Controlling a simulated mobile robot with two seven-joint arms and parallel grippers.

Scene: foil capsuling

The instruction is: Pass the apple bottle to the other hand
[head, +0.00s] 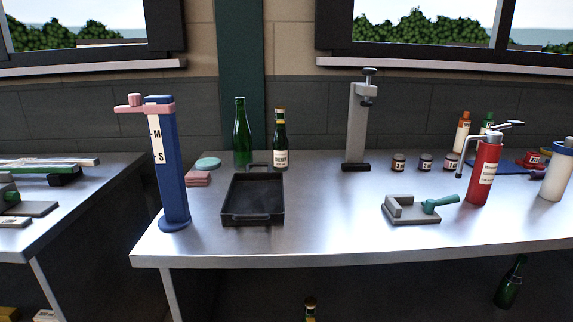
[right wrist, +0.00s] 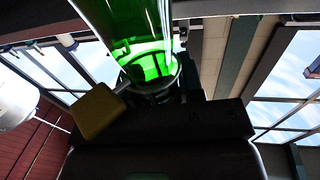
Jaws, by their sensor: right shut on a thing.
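In the right wrist view, a bright green glass bottle (right wrist: 135,38) with a pale label edge rises from my right gripper (right wrist: 143,100). The gripper is shut on it; a yellow pad shows at the left and dark parts below. Its label cannot be read, so I cannot tell whether it is the apple bottle. In the head view, a bottle top with an orange band (head: 310,309) shows at the bottom edge, and a tilted dark green bottle (head: 510,283) is below the bench at the lower right. Neither gripper is visible there. My left gripper is in no view.
The metal bench (head: 330,215) holds a black tray (head: 252,219), a blue post (head: 172,170), a grey stand (head: 356,130), a red canister (head: 484,170) and small jars (head: 425,162). A green bottle (head: 240,140) and a labelled bottle (head: 280,140) stand behind the tray. The bench's front middle is clear.

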